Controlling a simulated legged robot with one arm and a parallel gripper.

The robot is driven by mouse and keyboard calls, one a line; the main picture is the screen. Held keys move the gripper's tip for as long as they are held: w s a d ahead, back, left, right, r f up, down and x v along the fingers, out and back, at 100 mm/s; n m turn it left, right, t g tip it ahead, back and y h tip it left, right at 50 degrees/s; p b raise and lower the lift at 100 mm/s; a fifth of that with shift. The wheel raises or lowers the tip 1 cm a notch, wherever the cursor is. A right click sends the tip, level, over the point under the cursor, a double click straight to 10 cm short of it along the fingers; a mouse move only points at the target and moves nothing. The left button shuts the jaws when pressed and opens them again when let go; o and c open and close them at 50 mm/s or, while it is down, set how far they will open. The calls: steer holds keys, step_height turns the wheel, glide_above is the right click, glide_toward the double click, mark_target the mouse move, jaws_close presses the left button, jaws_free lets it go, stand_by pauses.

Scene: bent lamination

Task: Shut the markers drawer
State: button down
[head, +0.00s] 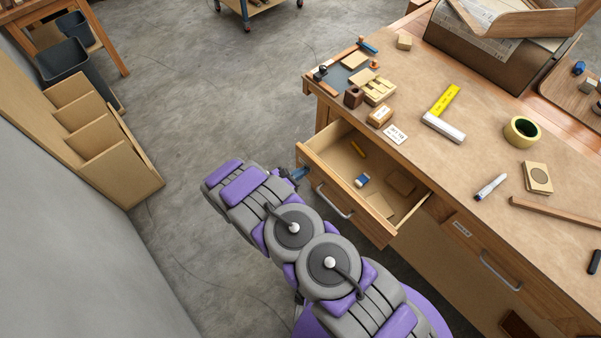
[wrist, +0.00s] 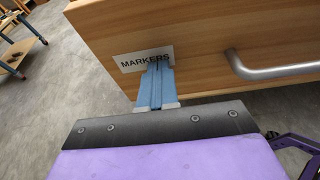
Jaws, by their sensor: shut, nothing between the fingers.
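The markers drawer (head: 345,194) stands pulled out of the workbench in the head view. Inside it lie a yellow pencil-like stick, a blue-and-white item and flat tan pieces. Its wooden front also fills the upper part of the wrist view (wrist: 220,40), with a white MARKERS label (wrist: 143,60) and a metal bar handle (wrist: 270,69). My gripper (wrist: 160,68) is shut and empty, its blue fingertips at the label, left of the handle. They overlap the label's lower edge; I cannot tell whether they touch the front. In the head view my gripper (head: 299,173) is at the front's left end.
The benchtop (head: 410,103) holds a yellow-and-white square, a tape roll (head: 522,130), a marker (head: 490,187) and several small blocks. A second drawer (head: 480,255) at the right looks shut. Cardboard dividers (head: 95,130) stand at the left wall. The concrete floor between is clear.

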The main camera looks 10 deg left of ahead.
stand_by(0.3)
steer(key=b, duration=0.5)
glide_above(342, 151)
steer(key=shift+s+a+f, duration=0.1)
steer(key=shift+s+a, duration=0.1)
steer(key=shift+a, duration=0.1)
steer(key=shift+w+d, duration=0.2)
steer(key=shift+w, duration=0.05)
steer(key=shift+w+d+r, duration=0.1)
steer(key=shift+w+r, duration=0.1)
steer(key=shift+r, duration=0.05)
steer(key=shift+d+r, duration=0.1)
steer(key=shift+d, duration=0.05)
